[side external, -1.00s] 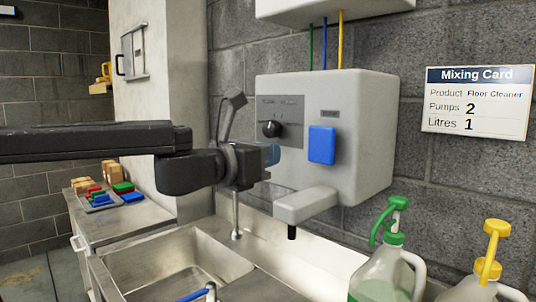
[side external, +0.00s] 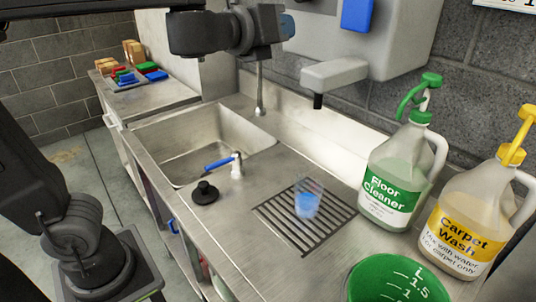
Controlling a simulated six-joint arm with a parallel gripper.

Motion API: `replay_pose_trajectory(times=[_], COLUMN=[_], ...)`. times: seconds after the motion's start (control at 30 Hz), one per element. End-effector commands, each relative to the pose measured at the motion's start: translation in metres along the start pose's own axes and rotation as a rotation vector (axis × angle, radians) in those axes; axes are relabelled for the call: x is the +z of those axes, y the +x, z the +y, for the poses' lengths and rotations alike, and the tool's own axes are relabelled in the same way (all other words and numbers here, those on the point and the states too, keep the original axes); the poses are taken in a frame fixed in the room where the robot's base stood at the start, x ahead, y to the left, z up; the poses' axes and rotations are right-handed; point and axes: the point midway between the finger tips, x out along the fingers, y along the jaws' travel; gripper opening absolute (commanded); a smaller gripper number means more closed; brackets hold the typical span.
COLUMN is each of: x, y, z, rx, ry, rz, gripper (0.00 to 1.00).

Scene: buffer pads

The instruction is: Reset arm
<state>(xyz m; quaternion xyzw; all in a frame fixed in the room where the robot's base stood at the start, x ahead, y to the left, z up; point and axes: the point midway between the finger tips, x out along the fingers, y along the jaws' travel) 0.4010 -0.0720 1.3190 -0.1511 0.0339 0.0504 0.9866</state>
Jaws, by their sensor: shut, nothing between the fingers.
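My arm's wrist (side external: 255,30) is at the top edge of the side view, in front of the wall dispenser and above the back of the sink. My gripper's fingers are cut off by the top edge, so I do not see them. The wrist holds nothing visible and appears clear of the counter. My arm's base stands at the lower left.
The steel counter has a sink (side external: 185,148), a black knob-like stopper (side external: 205,192) and a drain grate (side external: 285,233) bearing a cup of blue liquid (side external: 307,203). Floor Cleaner (side external: 392,180), Carpet Wash (side external: 462,222) and a green bucket (side external: 375,283) stand right. The dispenser spout (side external: 335,73) juts out.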

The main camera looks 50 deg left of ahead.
Motion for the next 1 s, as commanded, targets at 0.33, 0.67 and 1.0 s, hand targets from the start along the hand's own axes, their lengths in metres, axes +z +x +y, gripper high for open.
replay_pose_trajectory(times=[0.33,0.67,1.0], x=[-0.104,-0.182,-0.191], y=[-0.091,-0.169,-0.178], z=[0.102,0.107,0.102], rx=[0.644,1.267,1.374], ry=[-1.415,-2.355,-2.478], rz=[0.101,-0.061,-0.101], gripper=[0.0,0.0,0.0])
